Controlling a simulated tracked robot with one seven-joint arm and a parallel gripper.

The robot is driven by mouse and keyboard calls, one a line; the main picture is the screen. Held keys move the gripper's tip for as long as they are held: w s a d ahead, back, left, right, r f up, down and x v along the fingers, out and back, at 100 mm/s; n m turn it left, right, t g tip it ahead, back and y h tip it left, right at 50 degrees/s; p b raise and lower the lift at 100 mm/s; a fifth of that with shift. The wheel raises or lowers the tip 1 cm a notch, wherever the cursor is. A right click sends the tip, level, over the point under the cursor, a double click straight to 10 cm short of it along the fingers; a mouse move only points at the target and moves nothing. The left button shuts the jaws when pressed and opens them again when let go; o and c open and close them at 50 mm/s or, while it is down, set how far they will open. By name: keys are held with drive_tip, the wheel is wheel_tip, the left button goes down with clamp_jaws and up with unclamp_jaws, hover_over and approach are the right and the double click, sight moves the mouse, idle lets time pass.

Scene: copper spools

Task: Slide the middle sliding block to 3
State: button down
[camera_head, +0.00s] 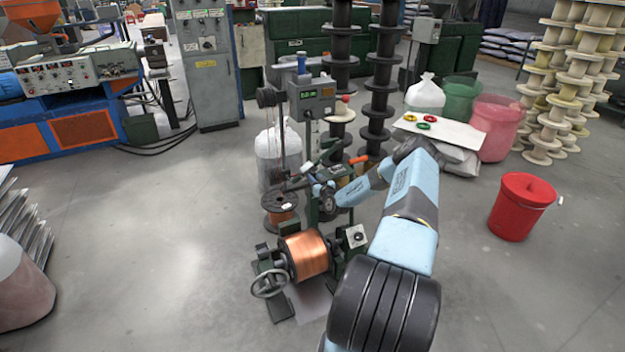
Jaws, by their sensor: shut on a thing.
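The winding machine (313,98) stands in the middle of the floor, with a grey display box on top and a light vertical scale (309,140) below it. My gripper (303,183) is at the machine's mid-height, in front of its column and below the scale. It is shut on a small part there, seemingly the middle sliding block. The fingertips and the block are small and dark, and partly hidden by my wrist. I cannot read the scale's numbers or tell the block's position on it.
A copper spool (305,254) with a handwheel (269,283) sits low in front of my gripper. A smaller copper spool (280,208) stands left of it. Black spool stacks (381,80) rise behind. A red bucket (520,207) stands at right.

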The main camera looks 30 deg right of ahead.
drive_tip(key=c, duration=0.9)
unclamp_jaws()
drive_tip(key=shift+a+f, duration=0.15)
drive_tip(key=shift+a, duration=0.1)
drive_tip(key=shift+o, duration=0.2)
drive_tip(key=s, duration=1.3)
drive_tip(key=shift+s+a, duration=0.3)
drive_tip(key=shift+s, duration=0.05)
